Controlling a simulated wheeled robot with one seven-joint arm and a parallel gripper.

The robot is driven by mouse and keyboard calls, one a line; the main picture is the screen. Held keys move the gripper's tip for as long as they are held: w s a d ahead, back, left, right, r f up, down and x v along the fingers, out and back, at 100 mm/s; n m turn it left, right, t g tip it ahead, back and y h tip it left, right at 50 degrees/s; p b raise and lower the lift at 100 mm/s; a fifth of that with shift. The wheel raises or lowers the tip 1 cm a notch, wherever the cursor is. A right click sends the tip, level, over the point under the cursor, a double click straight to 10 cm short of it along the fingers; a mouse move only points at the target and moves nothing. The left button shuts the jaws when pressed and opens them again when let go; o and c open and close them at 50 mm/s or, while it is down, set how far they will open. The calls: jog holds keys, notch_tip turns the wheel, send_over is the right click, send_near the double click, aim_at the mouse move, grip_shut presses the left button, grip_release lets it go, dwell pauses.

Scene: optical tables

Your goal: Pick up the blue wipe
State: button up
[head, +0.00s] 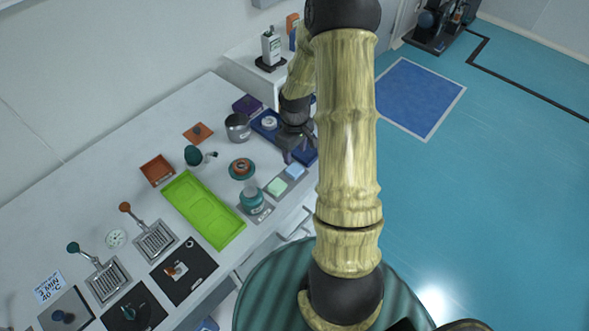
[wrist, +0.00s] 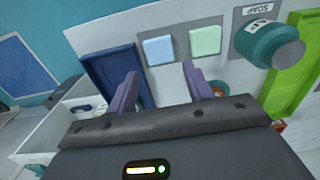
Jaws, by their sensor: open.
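The blue wipe (wrist: 159,50) is a small light-blue square lying on a grey pad, beside a pale green wipe (wrist: 205,41) on its right in the wrist view. In the head view the blue wipe (head: 295,170) lies near the table's front edge, with the green wipe (head: 276,187) to its lower left. My gripper (wrist: 160,80) is open and empty, its two purple fingers apart. In the wrist view the blue wipe shows beyond the fingertips, between their lines. In the head view my gripper (head: 297,153) is close to the blue wipe, over the dark blue tray's edge.
The dark blue tray (wrist: 120,66) is left of the wipes in the wrist view. A teal soap bottle (wrist: 270,46) stands right of them, then a lime green tray (head: 180,196). A metal cup (head: 237,127) stands behind. My arm hides part of the table's right end.

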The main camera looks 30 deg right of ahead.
aim_at(295, 169)
jog(key=shift+f, duration=1.6)
jog(key=shift+w+f+p, duration=0.15)
jog(key=shift+f+p, duration=1)
jog(key=shift+f, duration=1.45)
jog(key=c, duration=0.6)
